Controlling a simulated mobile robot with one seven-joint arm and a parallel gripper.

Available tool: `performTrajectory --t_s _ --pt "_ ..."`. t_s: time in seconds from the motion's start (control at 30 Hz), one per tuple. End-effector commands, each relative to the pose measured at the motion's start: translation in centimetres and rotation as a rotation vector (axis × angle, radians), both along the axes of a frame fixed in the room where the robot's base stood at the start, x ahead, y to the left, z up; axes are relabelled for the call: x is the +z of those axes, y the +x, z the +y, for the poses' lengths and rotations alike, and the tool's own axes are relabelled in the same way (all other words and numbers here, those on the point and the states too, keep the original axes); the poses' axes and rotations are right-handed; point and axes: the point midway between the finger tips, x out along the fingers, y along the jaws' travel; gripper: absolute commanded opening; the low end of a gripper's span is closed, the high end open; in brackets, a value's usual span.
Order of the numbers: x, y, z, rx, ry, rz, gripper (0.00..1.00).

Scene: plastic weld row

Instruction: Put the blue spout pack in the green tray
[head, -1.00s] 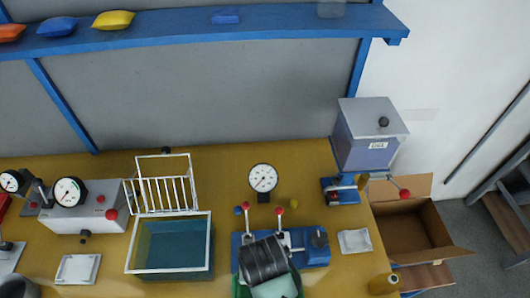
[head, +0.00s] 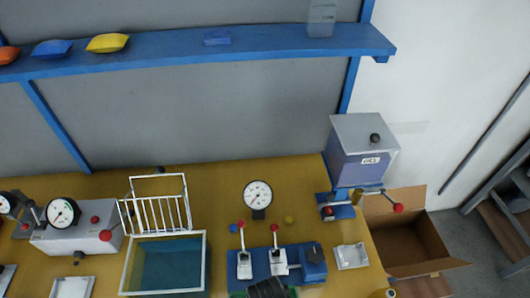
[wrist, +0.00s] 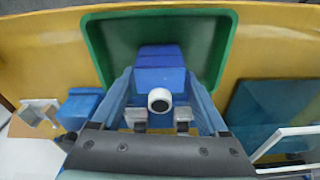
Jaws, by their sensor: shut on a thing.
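The blue spout pack (wrist: 160,75), with a white round spout cap (wrist: 159,100), is between the fingers of my gripper (wrist: 160,118) in the wrist view. My gripper is shut on it. The green tray (wrist: 98,45) lies behind the pack in that view, and the pack overlaps its inside. I cannot tell whether the pack touches the tray floor. In the head view only a dark part of my arm shows at the bottom edge, with a sliver of the green tray (head: 237,294) beside it. The pack is hidden there.
A blue fixture with levers (head: 280,262) stands behind the tray. A blue-green basin with a white rim (head: 205,262) is to its left. A silver pouch (head: 351,256) lies right. An open cardboard box (head: 408,245) is beyond the bench. Pillow packs (head: 107,43) sit on the shelf.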

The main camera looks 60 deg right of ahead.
Motion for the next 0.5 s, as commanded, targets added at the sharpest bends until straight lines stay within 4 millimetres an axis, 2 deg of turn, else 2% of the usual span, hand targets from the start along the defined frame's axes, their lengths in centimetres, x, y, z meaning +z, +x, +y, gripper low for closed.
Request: performTrajectory --t_s 0.17,0.2,0.3,0.5 --pt "-0.30 0.02 0.00 0.000 0.000 0.000 0.00" --pt "-0.31 -0.01 0.02 0.000 0.001 0.001 0.81" --pt "-0.25 -0.01 0.02 0.000 0.001 0.001 0.99" --pt "-0.23 0.00 0.03 0.001 0.001 0.001 1.00"
